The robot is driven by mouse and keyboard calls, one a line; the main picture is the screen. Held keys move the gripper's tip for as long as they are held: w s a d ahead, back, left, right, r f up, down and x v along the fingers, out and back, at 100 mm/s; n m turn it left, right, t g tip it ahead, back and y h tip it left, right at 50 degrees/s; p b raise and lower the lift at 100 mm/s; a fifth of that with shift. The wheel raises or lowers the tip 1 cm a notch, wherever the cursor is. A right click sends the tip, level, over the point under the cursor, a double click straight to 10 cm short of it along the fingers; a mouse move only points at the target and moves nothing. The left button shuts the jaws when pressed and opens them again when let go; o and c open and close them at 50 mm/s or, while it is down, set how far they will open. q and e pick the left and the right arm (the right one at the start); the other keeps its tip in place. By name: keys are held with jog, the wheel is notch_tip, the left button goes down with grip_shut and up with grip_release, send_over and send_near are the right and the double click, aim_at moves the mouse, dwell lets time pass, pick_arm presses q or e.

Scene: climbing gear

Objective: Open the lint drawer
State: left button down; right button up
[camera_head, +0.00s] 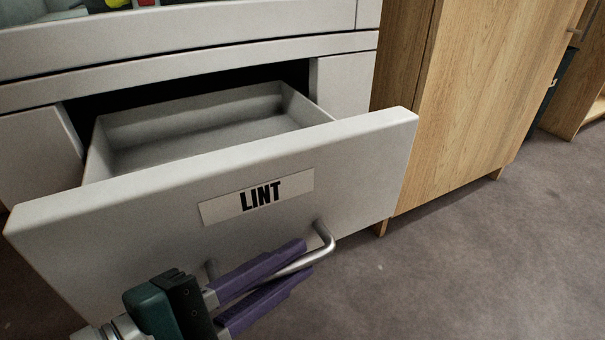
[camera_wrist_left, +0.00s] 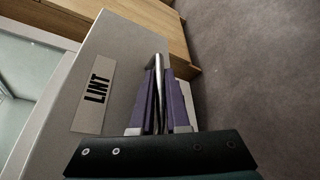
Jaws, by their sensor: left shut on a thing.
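The lint drawer (camera_head: 365,150) is pale grey and stands well out of its cabinet, its empty inside showing from above. A white label (camera_head: 225,208) reading LINT is on its front; the label also shows in the left wrist view (camera_wrist_left: 93,97). A metal bar handle (camera_head: 324,236) sits below the label. My left gripper (camera_head: 290,268), with purple fingers, is shut on the handle. In the left wrist view the handle (camera_wrist_left: 158,62) runs between the two fingers. My right gripper is in neither view.
The pale grey cabinet (camera_head: 190,68) is behind the drawer, with colourful items at its top edge. A wooden cabinet (camera_head: 485,90) stands to the right of the drawer. Open grey carpet (camera_head: 470,260) lies in front and to the right.

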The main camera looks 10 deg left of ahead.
pick_arm(q)
jog(key=shift+w, duration=0.15)
jog(key=c, duration=0.9)
grip_release()
jog(key=shift+a, duration=0.1)
jog(key=b+v, duration=0.3)
jog(key=v, duration=0.7)
jog(key=shift+b, duration=0.35)
